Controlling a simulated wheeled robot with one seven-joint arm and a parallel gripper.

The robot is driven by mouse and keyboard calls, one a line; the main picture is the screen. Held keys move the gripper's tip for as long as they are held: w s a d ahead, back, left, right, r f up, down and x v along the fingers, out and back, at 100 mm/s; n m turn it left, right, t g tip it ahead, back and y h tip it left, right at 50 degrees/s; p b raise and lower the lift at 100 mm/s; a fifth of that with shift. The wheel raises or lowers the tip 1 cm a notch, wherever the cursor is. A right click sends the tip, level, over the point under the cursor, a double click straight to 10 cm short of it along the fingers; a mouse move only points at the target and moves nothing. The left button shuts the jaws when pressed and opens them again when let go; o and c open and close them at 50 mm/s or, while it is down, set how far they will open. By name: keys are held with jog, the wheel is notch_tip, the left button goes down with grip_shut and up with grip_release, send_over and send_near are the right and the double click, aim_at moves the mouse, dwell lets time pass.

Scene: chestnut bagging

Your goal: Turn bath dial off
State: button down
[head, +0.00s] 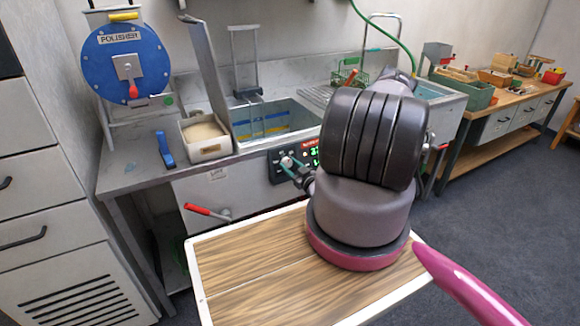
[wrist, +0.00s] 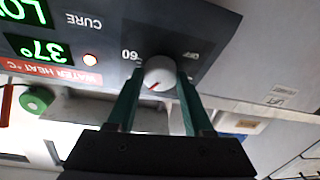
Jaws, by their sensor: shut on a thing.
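The bath dial is a pale round knob (wrist: 160,72) on a dark control panel (wrist: 215,22). In the wrist view the panel lettering is upside down. The labels "60" and "OFF" flank the dial at its upper left and upper right. A short red mark on the dial points toward the lower left of the picture. My gripper (wrist: 159,84) is shut on the dial, one green finger on each side. In the head view my gripper (head: 293,168) reaches the panel on the sink's front, and the dial (head: 286,161) shows small between the fingers.
Green displays, one reading 37°, and a lit red lamp (wrist: 91,60) sit beside the dial. A red-handled lever (head: 205,211) sticks out left of the panel. A wooden-topped surface (head: 245,275) lies below my arm. Open floor is at the right.

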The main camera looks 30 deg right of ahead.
jog(key=n+y, duration=0.1)
jog(key=n, duration=0.1)
jog(key=n+g+y, duration=0.1)
jog(key=n, duration=0.2)
jog(key=shift+d+r+n, duration=0.1)
jog(key=shift+n, duration=0.2)
jog(key=n+g+y, duration=0.1)
jog(key=n, duration=0.4)
jog(key=n+g, duration=0.1)
jog(key=n, duration=0.1)
jog(key=n+g, duration=0.1)
jog(key=n, duration=0.1)
jog(key=shift+w+d+r+n+y, duration=0.1)
jog(key=shift+r+n+y, duration=0.1)
jog(key=shift+n+y, duration=0.15)
jog(key=n+g, duration=0.1)
jog(key=n, duration=0.4)
jog(key=shift+r, duration=0.1)
jog(key=n+h, duration=0.1)
jog(key=n, duration=0.1)
jog(key=n+g+h, duration=0.1)
jog(key=n, duration=0.2)
jog(key=shift+a+r+n+g+h, duration=0.15)
jog(key=shift+a+n+g+h, duration=0.1)
jog(key=shift+n+g, duration=0.1)
jog(key=n+h, duration=0.1)
jog(key=n, duration=0.2)
jog(key=shift+g, duration=0.25)
jog(key=shift+n+h, duration=0.6)
jog(key=shift+n, duration=0.6)
